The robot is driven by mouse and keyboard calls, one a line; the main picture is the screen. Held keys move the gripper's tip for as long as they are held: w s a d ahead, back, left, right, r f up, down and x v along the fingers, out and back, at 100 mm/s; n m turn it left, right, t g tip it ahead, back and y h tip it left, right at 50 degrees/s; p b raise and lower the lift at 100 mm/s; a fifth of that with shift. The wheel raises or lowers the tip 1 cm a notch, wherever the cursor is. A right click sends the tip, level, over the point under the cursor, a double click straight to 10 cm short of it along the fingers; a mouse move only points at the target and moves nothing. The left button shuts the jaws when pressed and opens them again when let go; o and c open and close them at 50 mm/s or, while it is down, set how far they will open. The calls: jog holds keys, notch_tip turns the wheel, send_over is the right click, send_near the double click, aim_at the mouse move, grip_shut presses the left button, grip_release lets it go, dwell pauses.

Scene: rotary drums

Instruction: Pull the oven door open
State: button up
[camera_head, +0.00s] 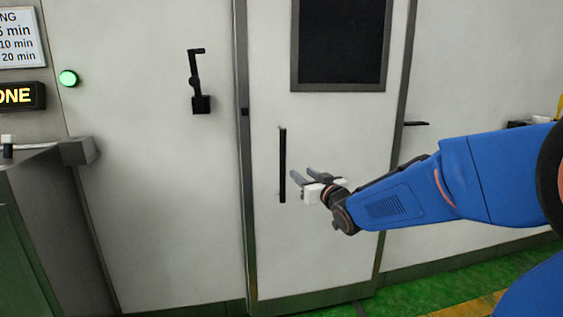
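The oven door (325,230) is a pale grey panel with a dark framed window (341,42) in its upper part. It looks shut, flush in its metal frame. A black vertical bar handle (283,165) is on the door's left side. My gripper (302,178) is just right of the handle in the picture, at about the height of its lower half. Its two grey fingers point left toward the handle and are spread apart, with nothing visible between them. I cannot tell how far the fingertips are from the door surface.
Left of the door, a black lever latch (198,82) is on the wall panel, with a lit green button (68,78) and a yellow-lettered display (20,96) farther left. A metal cabinet (50,220) juts out at far left. Green floor (415,296) shows at lower right.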

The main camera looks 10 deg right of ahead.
aim_at(284, 160)
jog(key=w+a, duration=0.1)
jog(key=w, duration=0.4)
jog(key=w+a, duration=0.1)
jog(key=w, duration=0.5)
jog(key=w+a, duration=0.1)
jog(key=w, duration=0.4)
jog(key=shift+w+a, duration=0.15)
jog(key=shift+w, duration=0.1)
grip_shut()
